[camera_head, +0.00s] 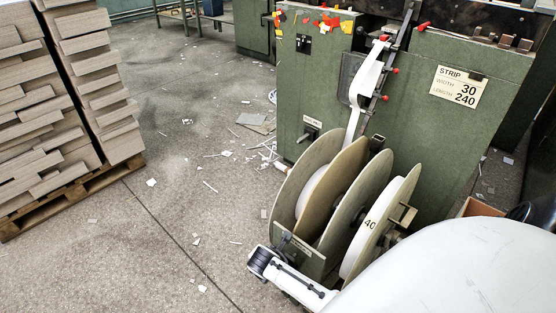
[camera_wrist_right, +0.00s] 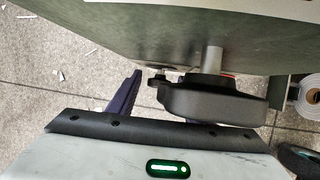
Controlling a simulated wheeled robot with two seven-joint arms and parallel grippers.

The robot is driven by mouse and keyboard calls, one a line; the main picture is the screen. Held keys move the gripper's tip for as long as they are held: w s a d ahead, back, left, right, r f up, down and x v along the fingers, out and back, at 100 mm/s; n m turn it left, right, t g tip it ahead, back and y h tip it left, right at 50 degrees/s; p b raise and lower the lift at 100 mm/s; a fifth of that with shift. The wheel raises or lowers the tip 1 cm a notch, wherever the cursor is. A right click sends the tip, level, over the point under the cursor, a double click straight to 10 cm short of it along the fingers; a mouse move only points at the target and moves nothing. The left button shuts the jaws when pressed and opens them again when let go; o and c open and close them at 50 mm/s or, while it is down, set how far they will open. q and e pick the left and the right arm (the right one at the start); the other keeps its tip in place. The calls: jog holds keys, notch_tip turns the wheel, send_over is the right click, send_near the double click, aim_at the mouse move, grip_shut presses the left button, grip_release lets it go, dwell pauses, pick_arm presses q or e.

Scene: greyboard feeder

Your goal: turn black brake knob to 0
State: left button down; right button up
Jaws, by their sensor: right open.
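The black brake knob (camera_wrist_right: 210,103) shows large in the right wrist view, on a short metal shaft from a green panel. A small black lever-like part sticks out at its left. My right gripper shows there as a dark finger (camera_wrist_right: 126,96) left of the knob, apart from it. The jaws are open; the other finger is not clearly seen. In the head view, a white and black part (camera_head: 292,283) is in front of the reel stand's green plate (camera_head: 298,252). It looks like my right arm's end. The knob's setting cannot be read. My left gripper is not in view.
Large reels (camera_head: 357,202) stand beside the green machine (camera_head: 420,125). A white strip (camera_head: 366,80) runs up from them. Stacked greyboard on a pallet (camera_head: 75,192) stands at the left. The floor between is open, with paper scraps.

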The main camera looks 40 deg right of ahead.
jog(key=c, duration=1.1)
jog(key=shift+o, duration=0.2)
jog(key=shift+w+r, duration=0.1)
